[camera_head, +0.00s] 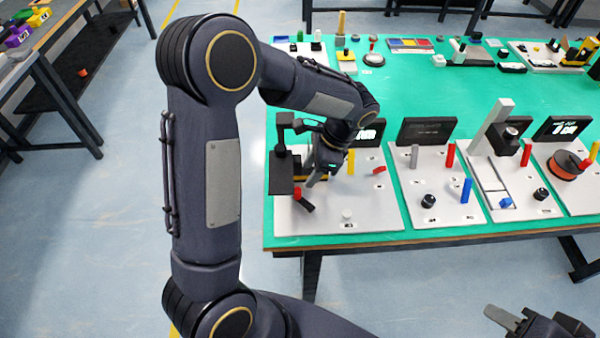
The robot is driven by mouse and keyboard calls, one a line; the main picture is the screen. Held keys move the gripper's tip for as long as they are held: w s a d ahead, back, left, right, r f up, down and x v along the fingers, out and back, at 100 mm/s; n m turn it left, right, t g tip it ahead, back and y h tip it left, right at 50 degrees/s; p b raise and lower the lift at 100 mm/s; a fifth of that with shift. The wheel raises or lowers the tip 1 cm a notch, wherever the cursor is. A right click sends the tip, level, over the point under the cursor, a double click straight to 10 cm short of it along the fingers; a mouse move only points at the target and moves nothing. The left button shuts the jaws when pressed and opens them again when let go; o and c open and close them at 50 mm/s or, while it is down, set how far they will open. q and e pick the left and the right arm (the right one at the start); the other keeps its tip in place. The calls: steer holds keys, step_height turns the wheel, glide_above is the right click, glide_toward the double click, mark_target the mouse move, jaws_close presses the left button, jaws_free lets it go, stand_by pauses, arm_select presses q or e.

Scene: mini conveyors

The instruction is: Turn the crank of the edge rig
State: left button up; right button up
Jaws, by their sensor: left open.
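A rig on a light grey baseplate (325,222) stands at the near left corner of the green table. It carries a dark upright mechanism (281,170) on its left side. A short dark lever with a red end (300,197) sits low in front of this mechanism; I cannot tell for sure that it is the crank. My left gripper (314,178) reaches down over the rig, open, close to the mechanism and above the red-ended lever. The wrist and fingers hide part of the rig, and contact cannot be made out. My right gripper (530,318) is low at the bottom right, away from the table.
More panels with pegs and knobs stand to the right along the near edge, including a grey one (434,205) and one with an orange disc (565,165). Small devices line the table's far side. The green tabletop (430,95) between is mostly clear.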

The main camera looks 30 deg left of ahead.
mark_target(298, 189)
arm_select(q)
steer(key=x, duration=0.7)
steer(key=shift+s+f, duration=0.2)
jaws_close()
steer(key=shift+w+d+m+t, duration=0.15)
steer(key=shift+w+m+t, duration=0.3)
steer(key=shift+m, duration=0.55)
steer(key=shift+d+m+t+y, duration=0.1)
steer(key=shift+m+t+y, duration=0.2)
steer(key=shift+m, duration=0.3)
jaws_free()
